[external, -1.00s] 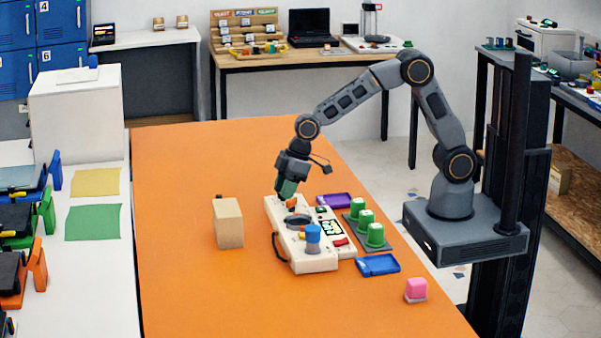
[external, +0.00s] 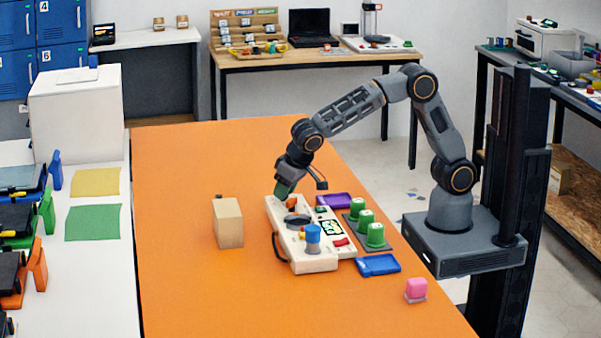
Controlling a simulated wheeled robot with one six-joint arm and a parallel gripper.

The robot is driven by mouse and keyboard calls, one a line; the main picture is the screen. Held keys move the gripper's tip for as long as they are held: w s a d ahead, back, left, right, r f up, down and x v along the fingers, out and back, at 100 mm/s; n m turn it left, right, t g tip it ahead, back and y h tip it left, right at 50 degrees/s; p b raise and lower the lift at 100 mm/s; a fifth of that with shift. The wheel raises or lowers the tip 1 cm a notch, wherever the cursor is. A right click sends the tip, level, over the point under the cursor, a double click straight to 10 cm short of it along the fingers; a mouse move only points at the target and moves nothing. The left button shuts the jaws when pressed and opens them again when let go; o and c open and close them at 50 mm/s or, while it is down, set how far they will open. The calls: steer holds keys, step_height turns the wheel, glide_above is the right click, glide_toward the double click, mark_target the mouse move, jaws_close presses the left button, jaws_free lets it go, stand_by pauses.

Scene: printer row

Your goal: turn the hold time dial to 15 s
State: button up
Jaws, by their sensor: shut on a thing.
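The cream machine (external: 315,265) stands on the orange table, with a dark round plate (external: 297,220) and a blue knob (external: 313,233) on its top. My gripper (external: 284,194) is at the far end of this machine, pointing down and tilted. It is shut on a small dial there, taken to be the hold time dial. The fingers hide most of that dial, and its pointer and markings are too small to read.
A tan box (external: 228,223) stands left of the machine. Green-capped pieces (external: 375,235), a purple tray (external: 335,201), a blue tray (external: 378,265) and a pink block (external: 416,288) lie to the right. The table's left and far parts are clear.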

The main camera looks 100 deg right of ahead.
steer(key=m+g, duration=0.1)
steer(key=m, duration=0.1)
steer(key=m+h+b, duration=0.1)
steer(key=m, duration=0.2)
steer(key=shift+w+a+m+g, duration=0.1)
steer(key=shift+m+g, duration=0.2)
steer(key=shift+g, duration=0.1)
steer(key=m+g, duration=0.1)
steer(key=m, duration=0.2)
steer(key=shift+w+h, duration=0.1)
steer(key=shift+h, duration=0.2)
steer(key=shift+m+g+p, duration=0.55)
steer(key=shift+m+g, duration=0.25)
steer(key=shift+m, duration=0.9)
steer(key=o, duration=0.9)
steer(key=shift+r, duration=0.1)
steer(key=p+v, duration=0.2)
steer(key=v, duration=1.1)
steer(key=shift+w+r+p, duration=0.15)
steer(key=shift+r+p, duration=0.2)
steer(key=shift+p, duration=0.05)
